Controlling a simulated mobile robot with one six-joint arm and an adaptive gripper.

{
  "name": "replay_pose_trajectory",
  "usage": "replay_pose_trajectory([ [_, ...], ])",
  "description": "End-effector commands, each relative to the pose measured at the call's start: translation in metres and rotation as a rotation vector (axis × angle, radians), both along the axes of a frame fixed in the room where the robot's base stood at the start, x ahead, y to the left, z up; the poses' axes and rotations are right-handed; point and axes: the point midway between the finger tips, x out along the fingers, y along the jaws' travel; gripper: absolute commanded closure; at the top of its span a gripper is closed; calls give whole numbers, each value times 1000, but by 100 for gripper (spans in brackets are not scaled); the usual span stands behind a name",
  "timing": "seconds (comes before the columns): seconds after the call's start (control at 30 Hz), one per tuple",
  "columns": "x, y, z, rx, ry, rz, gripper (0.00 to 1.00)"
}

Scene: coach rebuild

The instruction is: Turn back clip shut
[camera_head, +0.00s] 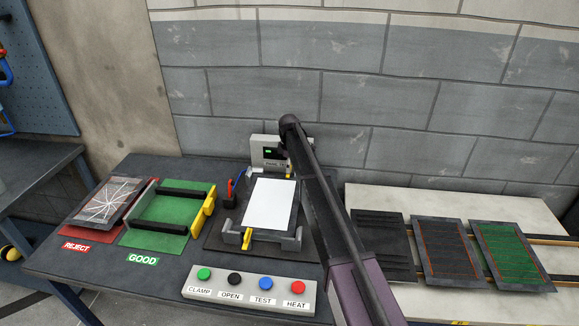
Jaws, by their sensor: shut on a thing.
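A white panel (269,204) lies flat in a dark fixture (226,226) in the middle of the bench. A yellow front clip (247,238) shows at its near edge. The yellow back clip (290,173) shows at its far edge, partly covered by my arm. My gripper (286,157) is mostly hidden behind my arm, just in front of the grey tester box. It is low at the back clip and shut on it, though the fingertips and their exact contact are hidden. I cannot tell how far the clip is turned.
The grey tester box (264,146) stands behind the fixture, with red and black leads (231,191) at left. A button box (249,289) is in front. A green GOOD tray (160,211) and REJECT panel (104,202) are left. Several panels lie on the right-hand table (395,203).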

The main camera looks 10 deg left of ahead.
Motion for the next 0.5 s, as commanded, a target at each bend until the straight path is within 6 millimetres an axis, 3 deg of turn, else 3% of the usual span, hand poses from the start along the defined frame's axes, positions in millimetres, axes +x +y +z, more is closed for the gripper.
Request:
replay_pose_trajectory([
  [0.1, -2, 0, 0, -1, 4, 2, 79],
  [0.13, -2, 0, 0, -1, 4, 2, 26],
  [0.2, -2, 0, 0, 0, 4, 2, 5],
  [0.23, -2, 0, 0, 0, 4, 1, 0],
  [0.5, -1, 0, 0, 0, 2, 0, 0],
])
